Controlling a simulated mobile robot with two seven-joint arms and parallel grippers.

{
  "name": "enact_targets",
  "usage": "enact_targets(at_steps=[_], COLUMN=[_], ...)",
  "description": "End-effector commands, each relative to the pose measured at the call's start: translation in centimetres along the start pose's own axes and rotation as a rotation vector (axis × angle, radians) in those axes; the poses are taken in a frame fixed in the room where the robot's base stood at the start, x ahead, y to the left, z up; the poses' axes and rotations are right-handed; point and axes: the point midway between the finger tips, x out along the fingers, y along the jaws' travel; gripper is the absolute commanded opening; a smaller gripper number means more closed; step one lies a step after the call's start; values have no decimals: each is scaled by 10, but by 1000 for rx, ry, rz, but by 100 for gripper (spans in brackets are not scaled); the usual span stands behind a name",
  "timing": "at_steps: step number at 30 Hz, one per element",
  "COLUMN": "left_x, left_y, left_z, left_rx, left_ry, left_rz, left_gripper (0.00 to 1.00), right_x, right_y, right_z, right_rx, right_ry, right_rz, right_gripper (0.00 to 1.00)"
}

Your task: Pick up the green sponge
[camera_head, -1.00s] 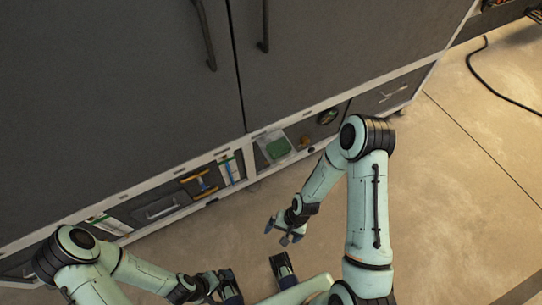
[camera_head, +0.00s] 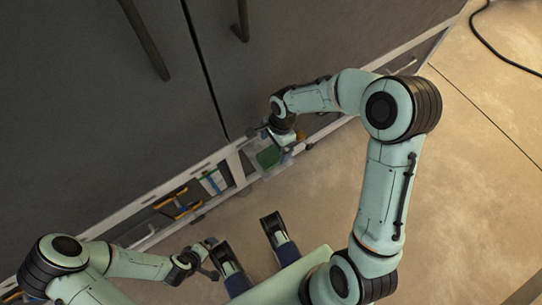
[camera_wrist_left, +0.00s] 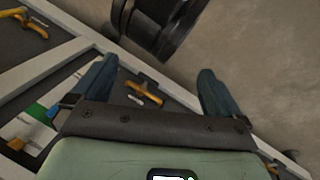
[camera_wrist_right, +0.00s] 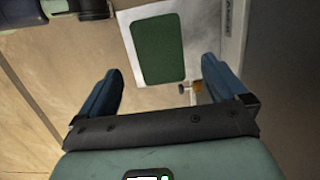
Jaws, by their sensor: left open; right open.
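The green sponge (camera_head: 268,157) lies in a pale tray (camera_head: 281,162) at the low open shelf of the dark cabinet. In the right wrist view the sponge (camera_wrist_right: 158,48) is a dark green rounded rectangle on a white surface, just beyond and between my fingertips. My right gripper (camera_head: 283,137) is at the tray, close to the sponge; in its wrist view the fingers (camera_wrist_right: 160,80) are apart and nothing is between them. My left gripper (camera_head: 211,256) is low at left, away from the sponge; its fingers (camera_wrist_left: 155,75) are apart and empty.
The cabinet front (camera_head: 100,100) with long handles rises behind the shelf. Yellow-handled tools (camera_head: 178,207) and upright white-blue items (camera_head: 213,181) sit in the compartments left of the tray. A black cable (camera_head: 490,45) lies on the floor at right.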

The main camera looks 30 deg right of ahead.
Motion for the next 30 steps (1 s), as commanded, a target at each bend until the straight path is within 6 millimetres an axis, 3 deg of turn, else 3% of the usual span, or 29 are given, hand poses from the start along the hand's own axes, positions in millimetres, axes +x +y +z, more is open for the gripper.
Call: enact_targets(at_steps=[8,16,23,24,29,30], left_x=[6,22,21,21,21,21], left_y=[-2,-8,-8,-8,-8,-8], left_z=[-8,-30,-32,-32,-32,-32], left_rx=[-2,-6,-7,-7,-6,-6], left_ry=[23,84,92,92,92,92], left_rz=[-1,-5,-5,-5,-5,-5], left_gripper=[100,100,100,100,100,100], right_x=[19,59,61,61,61,61], right_y=[1,1,1,1,1,1], right_z=[0,0,0,0,0,0], right_rx=[0,-1,0,0,0,0], right_ry=[-1,-2,-2,-2,-2,-2], right_rz=[2,2,-1,-1,-1,-1], right_gripper=[99,99,99,96,44,44])
